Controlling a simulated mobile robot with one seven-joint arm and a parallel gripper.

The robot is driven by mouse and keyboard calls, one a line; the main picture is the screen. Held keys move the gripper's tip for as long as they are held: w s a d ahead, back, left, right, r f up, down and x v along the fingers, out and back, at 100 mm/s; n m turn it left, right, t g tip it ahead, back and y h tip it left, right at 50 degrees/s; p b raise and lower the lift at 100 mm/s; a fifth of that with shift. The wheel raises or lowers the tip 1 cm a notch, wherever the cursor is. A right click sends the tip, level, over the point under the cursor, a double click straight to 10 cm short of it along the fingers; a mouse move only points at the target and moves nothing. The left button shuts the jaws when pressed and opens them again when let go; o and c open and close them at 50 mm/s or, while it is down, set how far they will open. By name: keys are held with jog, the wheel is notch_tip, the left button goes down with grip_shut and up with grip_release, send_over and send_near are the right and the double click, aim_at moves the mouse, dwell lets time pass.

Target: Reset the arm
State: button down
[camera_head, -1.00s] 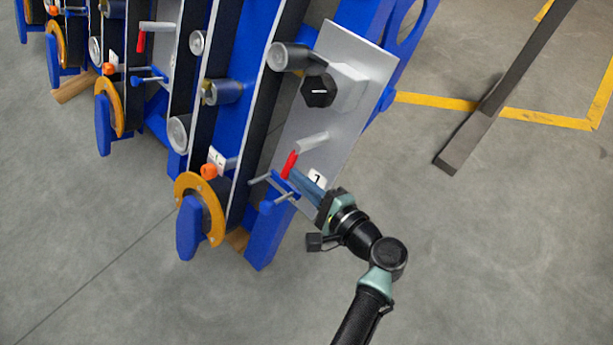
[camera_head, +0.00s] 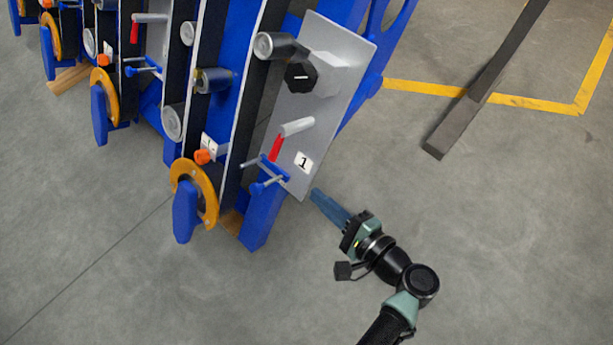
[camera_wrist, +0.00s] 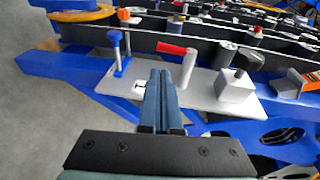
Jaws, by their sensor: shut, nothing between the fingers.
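My gripper (camera_head: 318,195) is in the head view, to the lower right of the grey panel (camera_head: 335,48) and apart from it. Its blue fingers are shut together with nothing between them. In the wrist view the gripper (camera_wrist: 160,75) points toward the panel (camera_wrist: 203,95). The panel bears a red-tipped lever (camera_head: 276,147), a black hexagonal knob (camera_head: 300,76) on a grey block, and a label "1" (camera_head: 303,162). The red lever also shows in the wrist view (camera_wrist: 172,48). A blue T-handle clamp (camera_head: 268,172) sits at the panel's lower edge.
The blue harvester chassis (camera_head: 262,215) with orange-rimmed wheels (camera_head: 209,192) fills the left and middle. A dark beam (camera_head: 455,125) lies on the floor at the upper right, by yellow floor lines (camera_head: 425,88). The grey floor (camera_head: 500,230) at the right is clear.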

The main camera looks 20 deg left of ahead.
jog(key=w+d+r+n+t+h, duration=0.3)
jog(key=w+d+r+n+h, duration=0.2)
jog(key=w+r, duration=0.6)
jog(key=w+d+r+n+t+h, duration=0.1)
jog(key=w+r+n+t+h, duration=0.15)
jog(key=r, duration=0.65)
jog(key=w+d+r+n+t+h, duration=0.1)
jog(key=w+r+t, duration=0.15)
jog(key=r, duration=0.65)
jog(key=s+r+n+t+h, duration=0.1)
jog(key=s+r+t, duration=0.15)
jog(key=r, duration=0.75)
jog(key=s+r+n+t+h, duration=0.15)
jog(key=r+t, duration=0.25)
jog(key=r, duration=0.5)
jog(key=s+d+r+t+h, duration=0.1)
jog(key=s+r+t+h, duration=0.35)
jog(key=s+r, duration=0.95)
notch_tip(320, 180, up, 32)
jog(key=w+t+y+p, duration=0.1)
jog(key=p, duration=3)
jog(key=shift+d+r+t+p, duration=0.15)
jog(key=shift+r+t+p, duration=0.05)
jog(key=shift+t+p, duration=0.1)
